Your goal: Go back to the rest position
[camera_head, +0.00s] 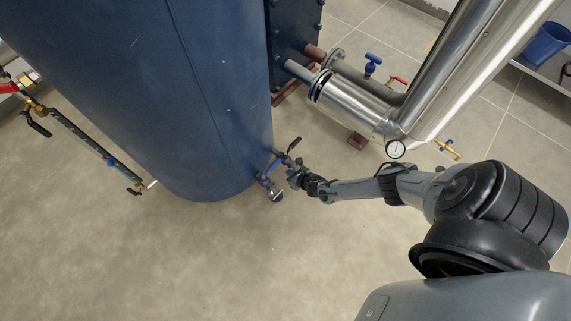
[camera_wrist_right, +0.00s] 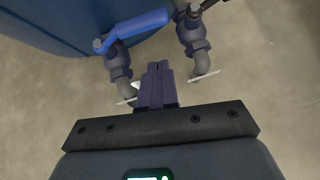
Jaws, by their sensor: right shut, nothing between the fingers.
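My right gripper (camera_head: 296,178) is shut and empty, at the end of my right arm, which reaches in from the right toward the foot of the blue tank (camera_head: 190,90). In the right wrist view the closed fingers (camera_wrist_right: 157,85) point at two small pipe elbows with valves. A blue valve handle (camera_wrist_right: 137,27) lies up and to the left of the fingertips there. In the head view this valve (camera_head: 268,176) sits at the tank's lower right side, close beside the gripper. I cannot tell whether they touch. My left gripper is not in view.
A thin pipe with valves (camera_head: 85,140) stands left of the tank. A blue bucket (camera_head: 546,45) is at the upper right. The floor in front is clear.

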